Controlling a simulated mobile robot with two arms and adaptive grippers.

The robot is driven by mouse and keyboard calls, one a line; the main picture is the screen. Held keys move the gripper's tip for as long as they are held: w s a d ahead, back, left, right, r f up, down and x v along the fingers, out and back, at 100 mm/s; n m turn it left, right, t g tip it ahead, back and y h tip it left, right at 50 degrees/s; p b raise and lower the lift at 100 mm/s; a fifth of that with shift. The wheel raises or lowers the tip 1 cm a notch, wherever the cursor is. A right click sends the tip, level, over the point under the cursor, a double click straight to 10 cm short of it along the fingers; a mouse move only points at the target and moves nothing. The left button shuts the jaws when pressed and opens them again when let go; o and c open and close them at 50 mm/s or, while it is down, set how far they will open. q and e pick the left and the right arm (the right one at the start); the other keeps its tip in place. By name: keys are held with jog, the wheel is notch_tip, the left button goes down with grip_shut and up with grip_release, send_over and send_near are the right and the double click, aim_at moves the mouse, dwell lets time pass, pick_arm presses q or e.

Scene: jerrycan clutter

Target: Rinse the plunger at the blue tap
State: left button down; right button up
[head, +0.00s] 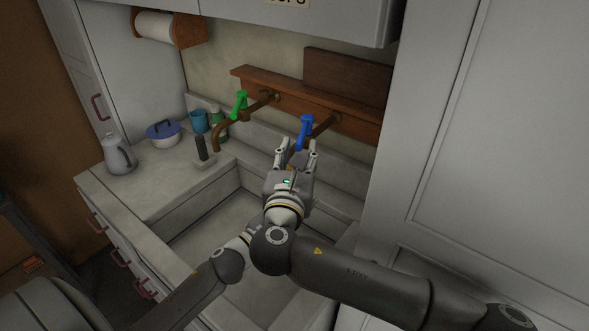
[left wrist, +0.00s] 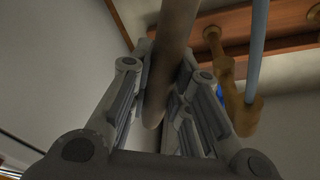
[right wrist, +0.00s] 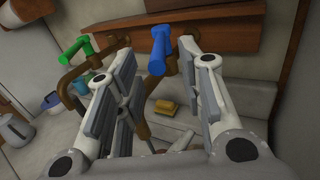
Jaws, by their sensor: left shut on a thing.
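The blue tap (head: 305,131) sticks out from the wooden rail; its blue handle also shows in the right wrist view (right wrist: 157,52). My right gripper (head: 297,147) is open and empty, its fingertips just in front of and below the blue handle. My left gripper (left wrist: 158,95) is shut on a grey-brown rod (left wrist: 176,35), likely the plunger's handle, with a rounded end; the plunger's cup is out of view. In the head view the left fingers are hidden behind my right arm. In the left wrist view a light-blue strip, like running water, meets the tap's brown spout (left wrist: 228,80).
The sink (head: 210,232) lies below the taps. A green tap (head: 239,104) is to the left. A kettle (head: 118,155), a lidded pot (head: 163,133) and a blue cup (head: 199,121) stand on the left counter. A yellow sponge (right wrist: 165,107) lies behind the sink. A tall cabinet (head: 480,130) closes the right side.

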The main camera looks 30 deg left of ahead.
jog(key=v, duration=0.5)
jog(key=shift+w+d, duration=0.1)
jog(key=c, duration=0.4)
jog(key=shift+d+f+n, duration=0.1)
jog(key=shift+d+n, duration=0.05)
jog(key=shift+n, duration=0.25)
jog(key=shift+c, duration=1)
jog(key=shift+w+d+f+n+y, duration=0.15)
jog(key=shift+d+n+y, duration=0.15)
jog(key=shift+n, duration=0.4)
grip_shut()
jog(key=d+f+n+y, duration=0.25)
jog(key=d+n, duration=0.25)
jog(key=n, duration=0.8)
jog(key=x, duration=1)
jog(key=shift+s+a+n+g, duration=0.25)
jog(key=shift+a+n+g, duration=0.05)
